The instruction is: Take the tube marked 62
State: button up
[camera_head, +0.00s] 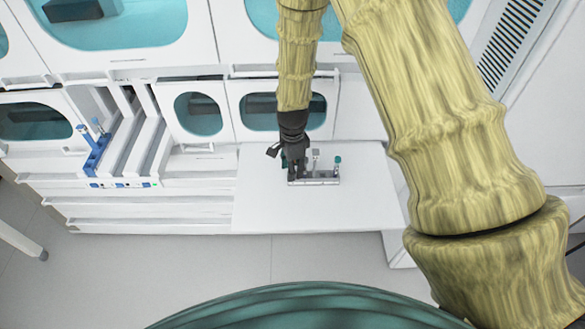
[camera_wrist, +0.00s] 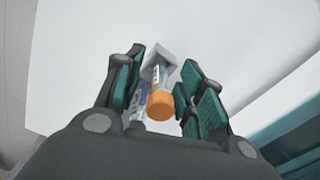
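In the wrist view, a tube with an orange cap (camera_wrist: 160,106) and a pale label stands between the fingers of my gripper (camera_wrist: 162,82). The two teal-padded fingers are apart, one on each side of it, and do not look closed on it. Another tube label (camera_wrist: 139,112) shows partly, just left of the orange cap. No number 62 is readable. In the head view, my gripper (camera_head: 294,172) is low over the left part of a small grey rack (camera_head: 322,181). A teal-capped tube (camera_head: 338,161) stands at the rack's right end. The orange cap is hidden there.
The rack sits on a white table (camera_head: 310,213) with clear room in front and to the right. A blue holder (camera_head: 97,157) with tubes stands on the stepped white unit at left. Windowed white cabinets (camera_head: 201,113) rise close behind the table.

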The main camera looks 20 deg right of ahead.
jog(key=shift+c, duration=0.3)
grip_shut()
jog(key=shift+r, duration=0.1)
jog(key=shift+r+b, duration=1.4)
jog(key=shift+r, duration=3.5)
